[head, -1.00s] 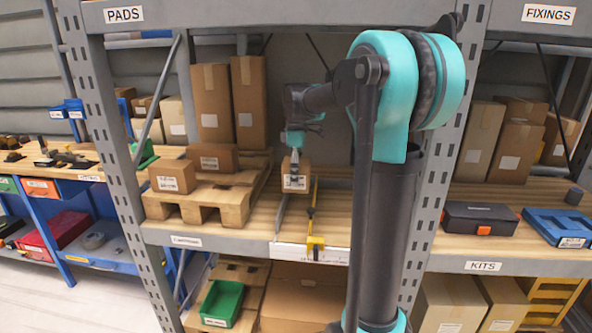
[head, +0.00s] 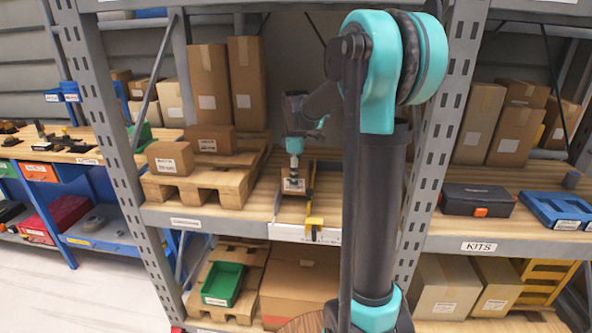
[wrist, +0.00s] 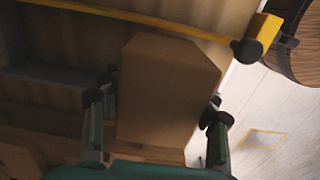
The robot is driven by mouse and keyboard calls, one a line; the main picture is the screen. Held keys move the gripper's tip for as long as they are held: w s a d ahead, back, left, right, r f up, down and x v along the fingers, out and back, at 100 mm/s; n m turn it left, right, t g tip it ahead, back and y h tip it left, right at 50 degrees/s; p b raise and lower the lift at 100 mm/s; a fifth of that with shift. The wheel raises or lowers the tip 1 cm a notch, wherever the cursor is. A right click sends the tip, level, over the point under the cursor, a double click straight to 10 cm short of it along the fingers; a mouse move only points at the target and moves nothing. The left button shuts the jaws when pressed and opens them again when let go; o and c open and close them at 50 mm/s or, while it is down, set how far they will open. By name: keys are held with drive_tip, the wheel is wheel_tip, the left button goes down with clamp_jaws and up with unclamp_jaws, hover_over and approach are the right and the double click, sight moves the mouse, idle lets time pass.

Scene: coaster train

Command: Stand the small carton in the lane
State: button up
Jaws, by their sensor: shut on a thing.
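The small carton (head: 293,187) is a brown box with a white label. My gripper (head: 294,170) is shut on it from above. In the head view it shows between the lane's grey strip (head: 278,203) on the left and the yellow rail (head: 310,203) on the right. In the wrist view the carton (wrist: 165,90) sits between the two fingers of my gripper (wrist: 160,108), and the yellow rail (wrist: 150,17) runs beyond it. The carton's underside is hidden, so I cannot tell whether it touches the shelf.
A wooden pallet (head: 222,190) with brown boxes stands left of the lane. Two tall cartons (head: 245,85) stand behind it. A grey upright (head: 440,130) bounds the bay on the right. A round brown wooden object (head: 303,322) is low in front.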

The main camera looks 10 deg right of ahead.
drive_tip(key=shift+f, duration=2)
drive_tip(key=o, duration=1.6)
